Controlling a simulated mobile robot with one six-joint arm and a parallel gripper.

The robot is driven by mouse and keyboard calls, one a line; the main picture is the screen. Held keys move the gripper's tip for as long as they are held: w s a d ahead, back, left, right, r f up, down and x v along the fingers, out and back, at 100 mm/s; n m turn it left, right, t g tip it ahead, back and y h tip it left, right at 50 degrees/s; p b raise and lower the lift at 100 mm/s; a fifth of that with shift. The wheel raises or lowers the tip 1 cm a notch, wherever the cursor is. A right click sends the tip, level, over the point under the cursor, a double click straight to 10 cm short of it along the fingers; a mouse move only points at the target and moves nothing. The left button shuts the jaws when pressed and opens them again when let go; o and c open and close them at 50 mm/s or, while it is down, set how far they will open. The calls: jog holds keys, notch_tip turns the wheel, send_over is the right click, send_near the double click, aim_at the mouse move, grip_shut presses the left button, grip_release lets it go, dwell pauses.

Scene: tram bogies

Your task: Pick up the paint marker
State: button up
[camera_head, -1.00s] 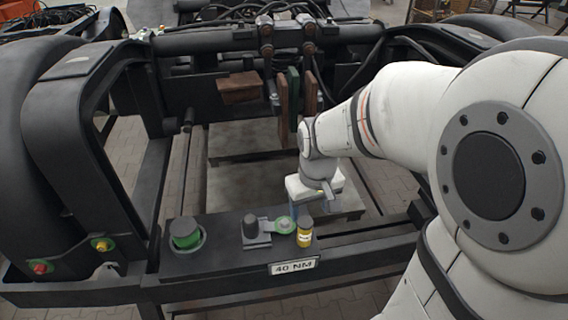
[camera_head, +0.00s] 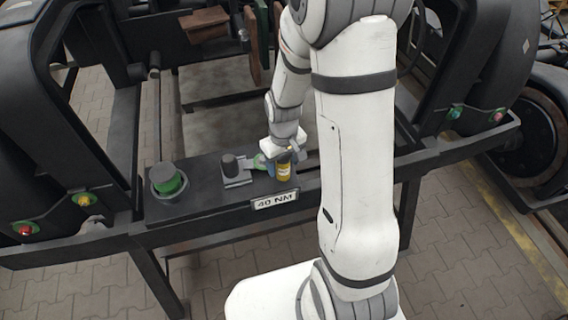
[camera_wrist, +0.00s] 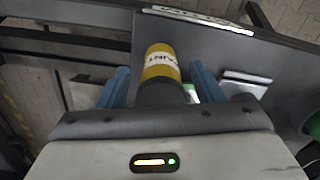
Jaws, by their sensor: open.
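The paint marker (camera_head: 283,168) is a short yellow cylinder with a white label and a dark cap. It stands on the dark shelf by the 40 NM plate. In the wrist view the marker (camera_wrist: 160,66) lies between the two blue fingers of my gripper (camera_wrist: 159,88), with a visible gap at its sides. My gripper (camera_head: 276,165) is open and low over the shelf at the marker, partly hidden by my arm in the head view. The dark cap is close to the gripper body.
Brown blocks (camera_head: 204,24) hang behind. Paved floor lies in front.

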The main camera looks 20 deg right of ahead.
jog(key=shift+f, duration=0.65)
jog(key=shift+c, duration=0.3)
jog(key=c, duration=1.1)
